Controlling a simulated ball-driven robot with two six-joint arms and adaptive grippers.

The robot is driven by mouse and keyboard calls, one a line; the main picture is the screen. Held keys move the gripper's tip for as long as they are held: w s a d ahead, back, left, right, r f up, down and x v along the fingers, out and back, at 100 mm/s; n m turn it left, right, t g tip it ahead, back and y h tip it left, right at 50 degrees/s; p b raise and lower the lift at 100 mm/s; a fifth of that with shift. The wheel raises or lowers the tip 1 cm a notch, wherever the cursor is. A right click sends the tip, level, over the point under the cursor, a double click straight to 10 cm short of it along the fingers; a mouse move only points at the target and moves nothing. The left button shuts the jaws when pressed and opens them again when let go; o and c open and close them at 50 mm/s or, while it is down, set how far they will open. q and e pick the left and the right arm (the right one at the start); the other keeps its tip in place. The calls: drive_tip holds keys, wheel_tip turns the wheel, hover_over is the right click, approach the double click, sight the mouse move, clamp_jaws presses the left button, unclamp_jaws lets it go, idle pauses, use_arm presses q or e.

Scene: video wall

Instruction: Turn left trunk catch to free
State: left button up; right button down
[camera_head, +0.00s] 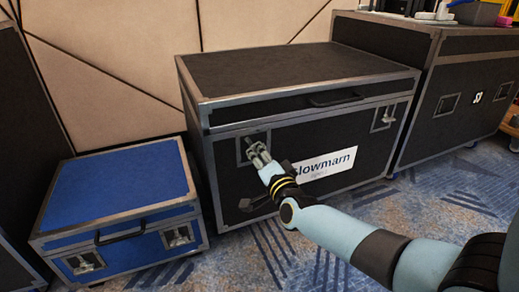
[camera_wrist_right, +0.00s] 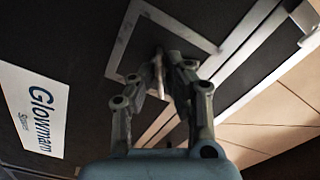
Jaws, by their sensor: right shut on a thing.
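A black trunk (camera_head: 302,68) with metal edges and a white "Glowmarn" label (camera_head: 325,164) stands against the wall, its lid down. Its left catch (camera_head: 241,148) sits in a square metal plate on the front, partly hidden by my right gripper (camera_head: 257,152). In the right wrist view the catch's thin metal piece (camera_wrist_right: 158,76) stands between the fingertips of the right gripper (camera_wrist_right: 165,68), which is shut on it. The trunk's right catch (camera_head: 384,117) is untouched by any gripper. My left gripper is not in view.
A smaller blue trunk (camera_head: 118,188) stands at the left, close beside the black trunk. Another black case (camera_head: 452,98) stands at the right with items on top. Patterned carpet (camera_head: 235,262) in front is open, crossed by my right arm.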

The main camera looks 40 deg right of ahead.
drive_tip(key=shift+w+r+n+p, duration=0.25)
drive_tip(key=shift+r+n+p, duration=0.25)
drive_tip(key=shift+n, duration=0.9)
drive_tip(key=n+p, duration=0.2)
drive_tip(key=n, duration=0.2)
drive_tip(key=shift+f, duration=0.1)
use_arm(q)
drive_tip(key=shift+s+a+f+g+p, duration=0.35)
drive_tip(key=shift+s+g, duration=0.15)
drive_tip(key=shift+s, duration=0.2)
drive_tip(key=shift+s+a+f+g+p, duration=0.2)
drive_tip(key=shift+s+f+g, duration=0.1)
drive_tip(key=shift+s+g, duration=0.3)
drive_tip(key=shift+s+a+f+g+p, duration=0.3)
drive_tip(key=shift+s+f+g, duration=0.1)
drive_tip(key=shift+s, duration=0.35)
use_arm(e)
drive_tip(key=shift+f+n, duration=0.1)
drive_tip(key=shift+n, duration=2.3)
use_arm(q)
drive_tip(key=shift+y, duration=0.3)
use_arm(e)
drive_tip(key=c, duration=1.5)
unclamp_jaws()
drive_tip(key=shift+w+f, duration=0.1)
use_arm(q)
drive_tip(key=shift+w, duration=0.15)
use_arm(e)
drive_tip(key=shift+o, duration=0.2)
drive_tip(key=shift+f, duration=0.1)
